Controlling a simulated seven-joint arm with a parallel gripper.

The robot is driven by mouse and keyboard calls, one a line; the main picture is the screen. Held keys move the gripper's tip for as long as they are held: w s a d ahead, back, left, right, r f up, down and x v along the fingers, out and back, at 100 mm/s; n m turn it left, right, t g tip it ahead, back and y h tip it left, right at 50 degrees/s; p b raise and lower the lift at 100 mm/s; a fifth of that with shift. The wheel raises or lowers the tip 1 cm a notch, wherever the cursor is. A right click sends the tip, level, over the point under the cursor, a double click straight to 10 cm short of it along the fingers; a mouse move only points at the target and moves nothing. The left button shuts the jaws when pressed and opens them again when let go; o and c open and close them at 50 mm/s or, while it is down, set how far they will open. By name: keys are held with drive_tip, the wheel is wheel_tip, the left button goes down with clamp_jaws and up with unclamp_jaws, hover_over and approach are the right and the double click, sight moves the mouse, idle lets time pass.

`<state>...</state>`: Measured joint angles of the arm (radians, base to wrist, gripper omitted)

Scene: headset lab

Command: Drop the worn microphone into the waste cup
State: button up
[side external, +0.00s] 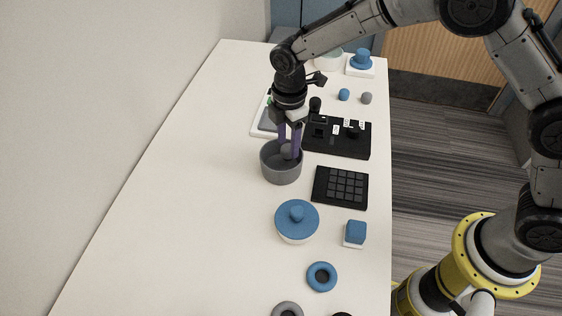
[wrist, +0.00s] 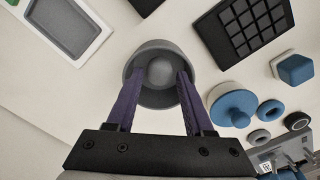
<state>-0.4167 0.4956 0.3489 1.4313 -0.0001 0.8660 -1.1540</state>
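The waste cup (side external: 281,176), a round grey open cup, stands upright on the white table, and it also shows in the wrist view (wrist: 145,95). My gripper (side external: 289,154) points down over the cup with its purple fingertips at the cup's mouth. A small grey ball, seemingly the worn microphone's foam (side external: 286,151), sits between the fingertips. The cup's far inner wall is partly hidden by the fingers and ball.
A black keypad (side external: 340,187) and a black case (side external: 345,140) lie right of the cup. A white tray (side external: 259,129) lies behind it. A blue-lidded pot (side external: 297,220), a blue block (side external: 355,233) and a blue ring (side external: 322,277) stand nearer. The table's left side is clear.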

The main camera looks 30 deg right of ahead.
drive_tip(key=o, duration=0.3)
drive_tip(key=shift+r, duration=0.1)
wheel_tip(320, 180, up, 14)
drive_tip(key=shift+f, duration=0.15)
idle(0.3)
